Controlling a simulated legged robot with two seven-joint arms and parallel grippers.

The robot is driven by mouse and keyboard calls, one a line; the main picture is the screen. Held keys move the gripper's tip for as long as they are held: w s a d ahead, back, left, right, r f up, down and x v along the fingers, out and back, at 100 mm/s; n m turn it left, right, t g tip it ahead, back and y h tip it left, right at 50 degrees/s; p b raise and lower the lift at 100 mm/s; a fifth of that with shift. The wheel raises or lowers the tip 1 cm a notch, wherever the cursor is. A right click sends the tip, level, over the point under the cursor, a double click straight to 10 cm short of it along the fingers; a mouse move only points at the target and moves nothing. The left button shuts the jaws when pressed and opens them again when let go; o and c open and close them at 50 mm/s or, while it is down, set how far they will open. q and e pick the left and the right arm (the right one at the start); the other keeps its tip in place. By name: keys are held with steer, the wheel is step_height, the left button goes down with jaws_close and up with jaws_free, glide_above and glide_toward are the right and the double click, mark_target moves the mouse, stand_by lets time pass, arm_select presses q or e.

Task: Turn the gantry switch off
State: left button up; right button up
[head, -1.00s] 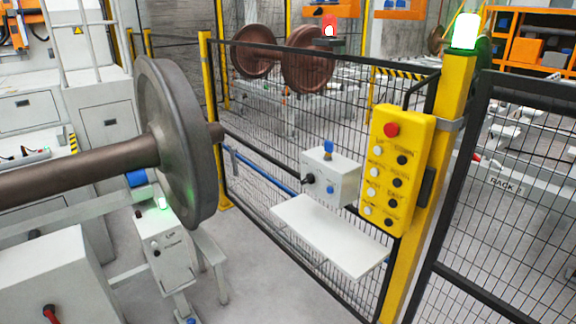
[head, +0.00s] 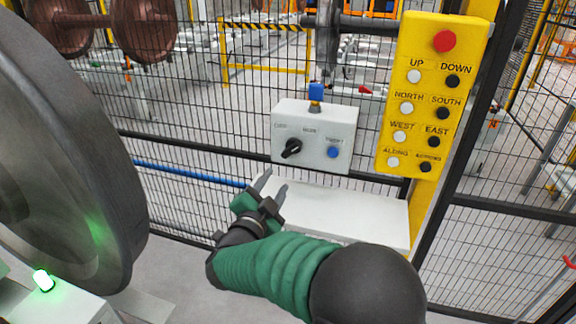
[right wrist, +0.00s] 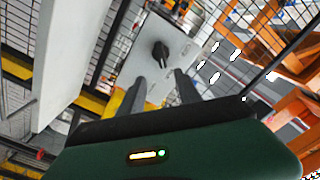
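The gantry switch is a black rotary knob (head: 291,148) on the front of a white control box (head: 341,124) on the mesh fence. Its pointer is slanted; the small labels above it are hard to read. A blue button (head: 333,152) sits to its right. My right gripper (head: 274,182) is open and empty, below and slightly left of the knob, not touching it. In the right wrist view the knob (right wrist: 161,53) shows just beyond and between the two parted fingers (right wrist: 161,84). My left gripper is not in view.
A white shelf (head: 345,212) juts out below the box, close to my right arm. A yellow button panel (head: 410,42) with a red button hangs to the right. A large wheel (head: 75,150) fills the left side.

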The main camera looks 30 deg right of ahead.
mark_target(290, 151)
steer(key=x, duration=0.8)
steer(key=b+x, duration=0.1)
steer(key=x, duration=0.7)
steer(key=shift+w+a+r, duration=0.15)
steer(key=shift+w+a, duration=0.05)
steer(key=shift+w, duration=0.05)
steer(key=shift+d, duration=0.4)
steer(key=shift+w, duration=0.1)
jaws_close()
